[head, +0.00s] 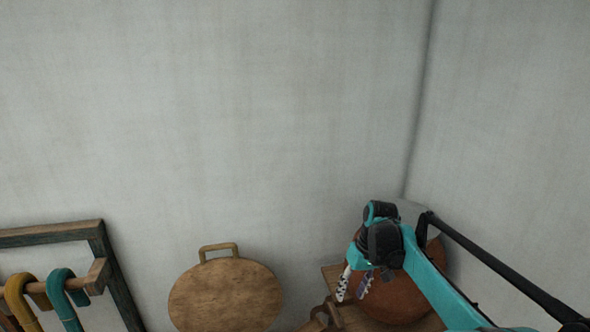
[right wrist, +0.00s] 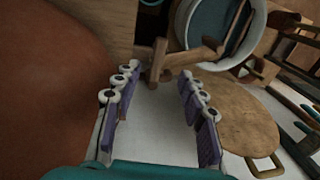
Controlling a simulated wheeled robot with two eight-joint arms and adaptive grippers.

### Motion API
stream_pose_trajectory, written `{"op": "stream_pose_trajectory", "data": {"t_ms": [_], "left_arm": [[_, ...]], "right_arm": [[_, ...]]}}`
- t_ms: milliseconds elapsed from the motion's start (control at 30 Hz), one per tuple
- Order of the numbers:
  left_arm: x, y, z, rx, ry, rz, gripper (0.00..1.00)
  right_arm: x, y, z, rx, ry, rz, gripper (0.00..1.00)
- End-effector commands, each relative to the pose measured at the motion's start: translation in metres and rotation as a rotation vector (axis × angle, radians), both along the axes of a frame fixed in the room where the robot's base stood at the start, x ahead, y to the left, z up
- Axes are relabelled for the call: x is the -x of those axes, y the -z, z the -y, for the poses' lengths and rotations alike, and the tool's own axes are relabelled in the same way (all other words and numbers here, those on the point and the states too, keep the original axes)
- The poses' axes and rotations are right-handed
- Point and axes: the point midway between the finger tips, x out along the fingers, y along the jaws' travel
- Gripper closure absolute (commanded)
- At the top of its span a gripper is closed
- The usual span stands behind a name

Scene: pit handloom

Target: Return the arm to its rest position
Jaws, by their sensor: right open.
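My right gripper (head: 352,293) hangs at the lower right of the head view, with its arm coming in from the right edge. It points down in front of a large reddish-brown rounded vessel (head: 400,298). In the right wrist view the two fingers of my right gripper (right wrist: 158,76) stand apart, with nothing between them. The brown vessel fills the left side of that view, beside the fingers. My left arm and gripper do not show.
A round wooden board with a handle (head: 226,295) stands by the wall. A wooden rack (head: 70,232) with yellow and teal hanks is at lower left. A wooden stand (head: 330,275) is by the gripper. A pale round container with blue inside (right wrist: 222,30) shows in the wrist view.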

Motion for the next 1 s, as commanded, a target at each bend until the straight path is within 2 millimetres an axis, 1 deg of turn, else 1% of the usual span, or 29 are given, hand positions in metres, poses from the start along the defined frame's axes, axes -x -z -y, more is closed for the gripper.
{"op": "stream_pose_trajectory", "data": {"t_ms": [33, 167, 200, 267, 333, 467, 500, 600, 700, 800, 900, 1000], "left_arm": [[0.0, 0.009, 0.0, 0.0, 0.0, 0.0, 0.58], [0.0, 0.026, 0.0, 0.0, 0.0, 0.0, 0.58], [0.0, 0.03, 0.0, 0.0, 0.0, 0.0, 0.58], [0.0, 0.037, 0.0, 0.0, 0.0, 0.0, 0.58], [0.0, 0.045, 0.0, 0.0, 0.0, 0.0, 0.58], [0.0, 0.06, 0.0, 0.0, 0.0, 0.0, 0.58], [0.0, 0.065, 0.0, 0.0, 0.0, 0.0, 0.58], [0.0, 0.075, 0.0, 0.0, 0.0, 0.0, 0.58], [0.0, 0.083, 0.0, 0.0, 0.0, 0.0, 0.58], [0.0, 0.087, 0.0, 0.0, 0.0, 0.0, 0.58], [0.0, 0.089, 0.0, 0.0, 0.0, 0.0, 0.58], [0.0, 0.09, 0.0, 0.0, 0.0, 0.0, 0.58]], "right_arm": [[0.014, 0.001, -0.002, 0.01, 0.011, 0.026, 0.58], [0.053, -0.001, -0.005, 0.042, 0.056, 0.117, 0.58], [0.066, 0.0, -0.005, 0.052, 0.071, 0.147, 0.58], [0.084, 0.003, -0.006, 0.064, 0.091, 0.194, 0.58], [0.106, 0.009, -0.007, 0.077, 0.113, 0.247, 0.58], [0.147, 0.027, -0.007, 0.094, 0.154, 0.348, 0.58], [0.159, 0.034, -0.006, 0.099, 0.165, 0.379, 0.58], [0.186, 0.055, -0.006, 0.106, 0.19, 0.453, 0.58], [0.206, 0.074, -0.005, 0.11, 0.21, 0.516, 0.58], [0.219, 0.088, -0.005, 0.11, 0.224, 0.56, 0.58], [0.225, 0.096, -0.004, 0.11, 0.232, 0.584, 0.58], [0.227, 0.098, -0.004, 0.109, 0.235, 0.594, 0.58]]}}
